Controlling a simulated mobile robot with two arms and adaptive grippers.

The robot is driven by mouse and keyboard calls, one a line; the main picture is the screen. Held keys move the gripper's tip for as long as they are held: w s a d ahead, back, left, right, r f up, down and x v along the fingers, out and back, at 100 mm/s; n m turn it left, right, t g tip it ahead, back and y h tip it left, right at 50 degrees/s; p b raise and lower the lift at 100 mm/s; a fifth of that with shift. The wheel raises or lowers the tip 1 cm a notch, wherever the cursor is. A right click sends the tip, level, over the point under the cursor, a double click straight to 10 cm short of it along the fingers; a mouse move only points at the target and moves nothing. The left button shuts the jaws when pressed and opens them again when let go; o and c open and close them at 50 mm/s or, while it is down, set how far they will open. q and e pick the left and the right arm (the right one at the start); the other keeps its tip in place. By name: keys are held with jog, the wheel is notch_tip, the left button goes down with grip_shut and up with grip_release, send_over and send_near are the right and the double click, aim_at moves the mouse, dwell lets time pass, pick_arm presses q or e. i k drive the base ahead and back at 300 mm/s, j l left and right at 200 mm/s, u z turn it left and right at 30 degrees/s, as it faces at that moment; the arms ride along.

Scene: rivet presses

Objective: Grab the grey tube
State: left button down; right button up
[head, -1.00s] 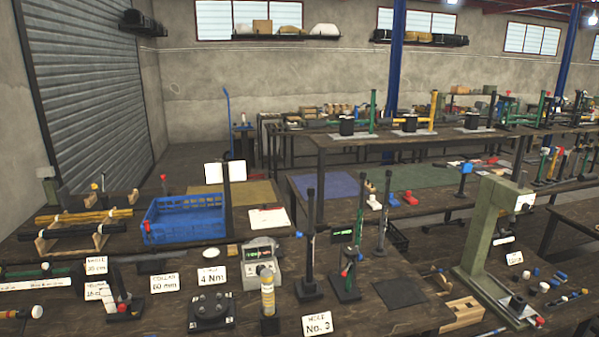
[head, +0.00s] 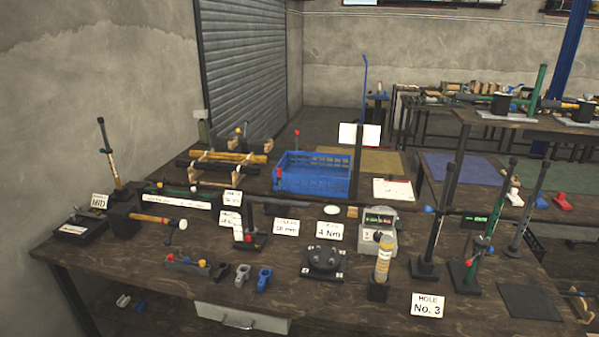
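No tube in the head view is clearly grey. A dark tube (head: 222,168) lies across wooden cradle blocks (head: 195,177) at the back left of the bench, and its exact colour is hard to tell. A yellow tube (head: 232,156) lies parallel just behind it on similar blocks. A long dark bar (head: 318,208) runs sideways across the middle of the bench behind the signs. Neither of my grippers is in view.
A blue crate (head: 312,181) stands right of the cradles. Upright dark posts (head: 447,210), a black round fixture (head: 324,262), a yellow cylinder (head: 382,264) and a "Hole No. 3" sign (head: 428,305) crowd the front right. The bench's front left (head: 110,257) is fairly clear.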

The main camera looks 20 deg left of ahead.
aim_at(255, 198)
jog(key=i+j+u, duration=0.25)
jog(key=u, duration=0.25)
jog(key=i+u, duration=0.45)
jog(key=i+j, duration=0.05)
